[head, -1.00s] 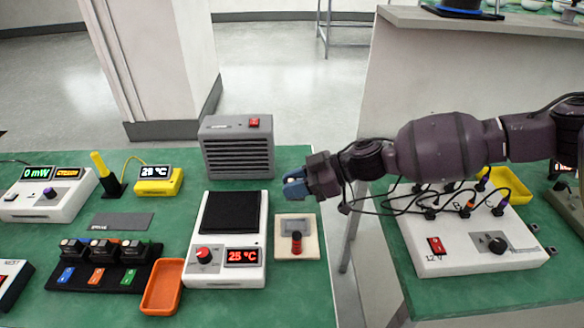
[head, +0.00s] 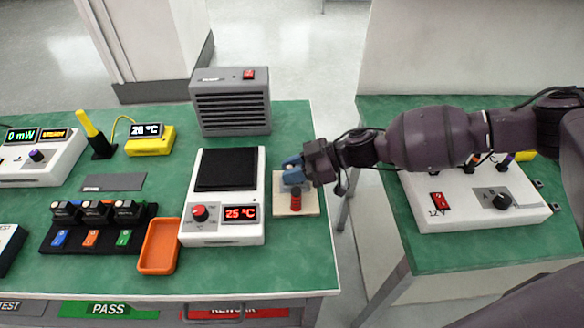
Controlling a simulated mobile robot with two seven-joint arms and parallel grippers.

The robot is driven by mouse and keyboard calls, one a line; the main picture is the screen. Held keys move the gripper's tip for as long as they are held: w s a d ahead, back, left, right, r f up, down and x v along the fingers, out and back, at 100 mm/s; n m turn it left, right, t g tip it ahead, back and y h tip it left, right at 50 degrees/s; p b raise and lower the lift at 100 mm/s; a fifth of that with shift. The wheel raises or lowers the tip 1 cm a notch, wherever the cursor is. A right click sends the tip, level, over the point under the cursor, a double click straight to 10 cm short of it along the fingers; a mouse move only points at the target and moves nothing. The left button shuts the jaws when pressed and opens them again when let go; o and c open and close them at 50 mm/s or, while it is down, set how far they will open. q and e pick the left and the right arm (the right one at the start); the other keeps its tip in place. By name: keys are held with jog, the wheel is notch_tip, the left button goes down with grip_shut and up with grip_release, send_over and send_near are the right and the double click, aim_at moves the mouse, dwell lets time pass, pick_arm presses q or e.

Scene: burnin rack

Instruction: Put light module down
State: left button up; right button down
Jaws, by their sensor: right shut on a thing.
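My right gripper (head: 293,174) reaches in from the right, with blue fingertips. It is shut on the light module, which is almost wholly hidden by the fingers. The fingertips are over the back part of a small beige fixture (head: 308,206) with a red handle (head: 295,199). I cannot tell whether the module touches the fixture. My left gripper is not in view.
Left of the fixture is a white hot plate unit (head: 222,238) reading 25 °C. A grey heater (head: 231,108) stands behind. An orange tray (head: 158,247) and a black rack (head: 98,240) with several modules are further left. A gap separates the right table, with a white box (head: 470,212).

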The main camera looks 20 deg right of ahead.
jog(key=shift+f, duration=0.1)
jog(key=c, duration=1)
grip_release()
jog(key=shift+f, duration=0.1)
